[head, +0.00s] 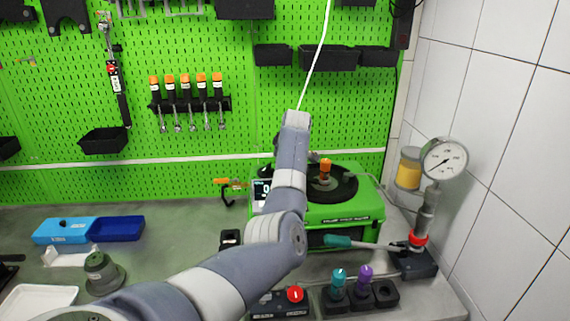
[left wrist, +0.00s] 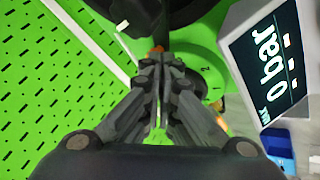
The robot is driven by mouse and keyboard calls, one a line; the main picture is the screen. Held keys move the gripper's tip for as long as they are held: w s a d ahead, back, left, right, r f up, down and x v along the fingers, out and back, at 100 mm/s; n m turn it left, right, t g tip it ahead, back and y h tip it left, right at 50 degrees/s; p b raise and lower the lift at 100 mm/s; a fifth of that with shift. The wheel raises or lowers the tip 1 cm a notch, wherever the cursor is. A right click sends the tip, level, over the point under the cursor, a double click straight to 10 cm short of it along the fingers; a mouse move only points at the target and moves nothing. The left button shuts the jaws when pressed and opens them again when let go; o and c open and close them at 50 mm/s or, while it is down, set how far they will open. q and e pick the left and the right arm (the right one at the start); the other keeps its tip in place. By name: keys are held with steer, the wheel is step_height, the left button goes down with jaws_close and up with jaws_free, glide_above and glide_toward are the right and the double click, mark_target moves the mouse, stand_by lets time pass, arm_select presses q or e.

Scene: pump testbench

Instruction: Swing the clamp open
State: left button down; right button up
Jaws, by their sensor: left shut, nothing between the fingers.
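The green test unit (head: 345,212) stands on the bench against the back board. A black round plate (head: 338,188) with an upright orange-topped part (head: 325,170) is on its top. I cannot tell for sure which part is the clamp; an orange-handled piece (head: 228,183) with a black hook shows left of the unit. My left arm reaches over the unit's left side and hides my left gripper there in the head view. In the left wrist view my left gripper (left wrist: 159,62) is shut and empty over the green surface, close to a small orange spot. My right gripper is not in view.
A display reading "0 bar" (left wrist: 267,62) is to the right of the fingers in the left wrist view. A pressure gauge (head: 444,160) stands right of the unit, with a teal-handled tool (head: 340,241) in front. Blue trays (head: 115,229) lie at left.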

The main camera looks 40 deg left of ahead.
arm_select(q)
steer(key=shift+w+a+m+t+h, duration=0.25)
steer(key=shift+m+t+h, duration=0.05)
steer(key=shift+m, duration=0.2)
steer(key=shift+w+a+m+p, duration=0.1)
steer(key=shift+w+m+p, duration=0.05)
steer(key=shift+m+p, duration=0.25)
steer(key=shift+w+a+m+t+h+p, duration=0.25)
steer(key=shift+w+m+t+h+p, duration=0.35)
steer(key=shift+m, duration=0.7)
steer(key=shift+w+m+t+h, duration=0.4)
steer(key=shift+w+m+h, duration=0.35)
steer(key=shift+m, duration=0.25)
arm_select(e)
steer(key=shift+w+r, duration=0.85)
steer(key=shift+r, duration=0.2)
arm_select(q)
steer(key=shift+w+m+h, duration=0.15)
steer(key=shift+m+h, duration=0.1)
steer(key=shift+m, duration=0.15)
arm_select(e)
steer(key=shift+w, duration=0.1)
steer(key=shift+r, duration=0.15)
